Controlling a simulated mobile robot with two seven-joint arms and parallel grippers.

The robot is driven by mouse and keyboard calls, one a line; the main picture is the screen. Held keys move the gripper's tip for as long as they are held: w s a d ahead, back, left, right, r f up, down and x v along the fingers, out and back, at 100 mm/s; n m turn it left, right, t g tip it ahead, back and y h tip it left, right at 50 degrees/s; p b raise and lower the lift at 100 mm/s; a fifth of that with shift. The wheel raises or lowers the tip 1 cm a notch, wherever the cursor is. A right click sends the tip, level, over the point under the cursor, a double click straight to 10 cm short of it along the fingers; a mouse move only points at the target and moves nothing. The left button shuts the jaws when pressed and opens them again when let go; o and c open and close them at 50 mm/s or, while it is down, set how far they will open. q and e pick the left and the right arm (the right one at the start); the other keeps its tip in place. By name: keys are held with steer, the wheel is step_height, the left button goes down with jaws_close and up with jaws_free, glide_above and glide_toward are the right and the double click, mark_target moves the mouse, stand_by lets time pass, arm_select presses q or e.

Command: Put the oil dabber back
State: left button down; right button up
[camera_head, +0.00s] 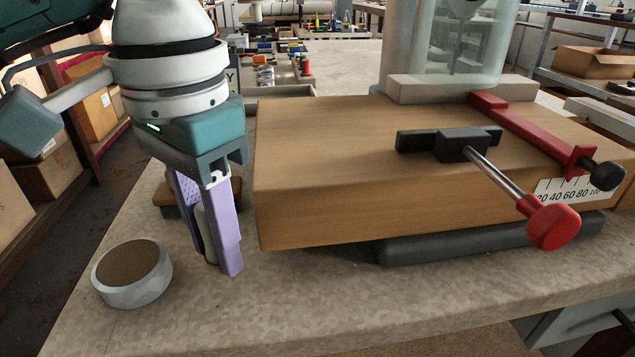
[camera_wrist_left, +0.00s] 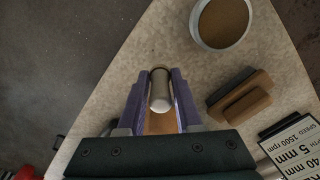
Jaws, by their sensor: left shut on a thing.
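My left gripper (camera_head: 213,248) points down beside the left end of the big wooden block, its purple fingers shut on the oil dabber (camera_head: 203,226). The dabber is a pale, slim cylinder, partly hidden by the near finger. In the left wrist view the dabber (camera_wrist_left: 160,88) sits between both fingers, with a brown part showing toward the gripper's body. Its lower end is close to the tabletop; I cannot tell whether it touches. A round pale tin (camera_head: 148,290) with a brown inside stands left of the gripper, apart from it. My right gripper is not in view.
A brown two-step block (camera_wrist_left: 240,97) lies close to the gripper's right in the wrist view. The big wooden block (camera_head: 320,215) carries a red-handled clamp (camera_head: 545,220) and fills the right side. The worktop's front (camera_head: 260,315) is bare; its left edge is near the tin.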

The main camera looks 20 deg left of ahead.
arm_select(q)
step_height(320, 180, down, 3)
steer(key=shift+f+b, duration=0.2)
steer(key=shift+b, duration=0.65)
steer(key=shift+d, duration=0.1)
steer(key=shift+f, duration=0.15)
steer(key=c, duration=0.6)
jaws_free()
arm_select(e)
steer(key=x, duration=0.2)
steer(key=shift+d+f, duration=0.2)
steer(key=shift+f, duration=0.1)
arm_select(q)
steer(key=shift+r, duration=0.65)
step_height(320, 180, up, 11)
steer(key=shift+r+p, duration=0.1)
steer(key=shift+p, duration=0.5)
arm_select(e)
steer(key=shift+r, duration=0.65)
